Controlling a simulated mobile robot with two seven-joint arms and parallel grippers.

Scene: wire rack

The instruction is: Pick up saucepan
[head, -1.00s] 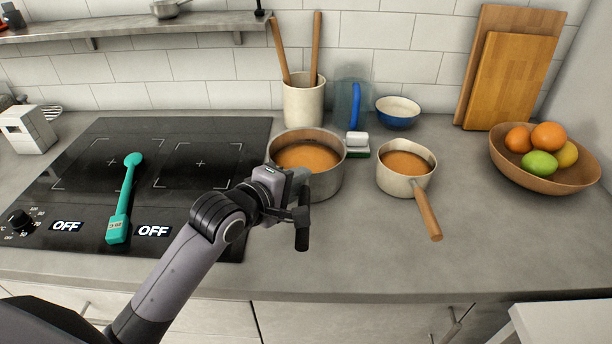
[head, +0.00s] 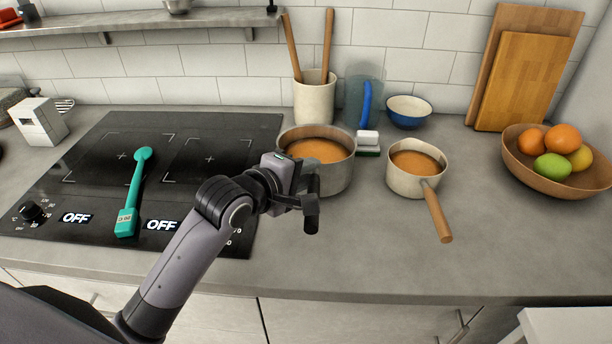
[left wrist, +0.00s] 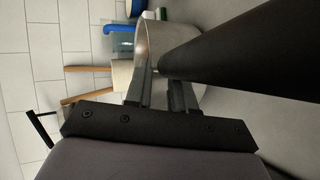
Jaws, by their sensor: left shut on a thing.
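A grey metal saucepan (head: 333,181) with orange-brown soup in it is at the counter's middle, just right of the cooktop; whether its base touches the counter I cannot tell. Its black handle (head: 311,222) points toward me. My left gripper (head: 303,190) is shut on the handle close to the pan's wall. In the left wrist view, the fingers (left wrist: 160,92) close around the handle (left wrist: 245,55) beside the pan's metal side (left wrist: 183,35). The gripper hides part of the pan's front. My right gripper is not in view.
A cream saucepan (head: 406,186) with a wooden handle stands to the right. A utensil crock (head: 315,103), a sponge (head: 368,141) and a blue bowl (head: 409,120) are behind. The front right counter is clear.

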